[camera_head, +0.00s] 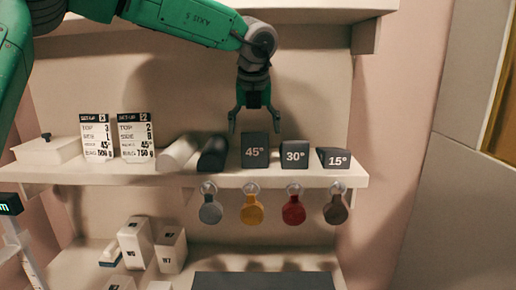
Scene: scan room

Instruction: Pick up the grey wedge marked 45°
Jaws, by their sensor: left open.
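The grey wedge marked 45° (255,152) stands on the upper shelf (205,181), left of the dark wedge marked 30° (294,155) and the one marked 15° (333,159). My left gripper (254,126) points down over the 45° wedge. Its two fingers are apart, one toward each side of the wedge's top. I see nothing held between them. Whether the fingertips touch the wedge or hang behind or above it, I cannot tell. My right gripper is not in view.
A black roll (213,154) lies close left of the wedge, beside a pale roll (178,153). Two set-up cards (136,137) and a white box (47,149) stand further left. Coloured round tags (251,210) hang under the shelf edge. White blocks (135,243) stand below.

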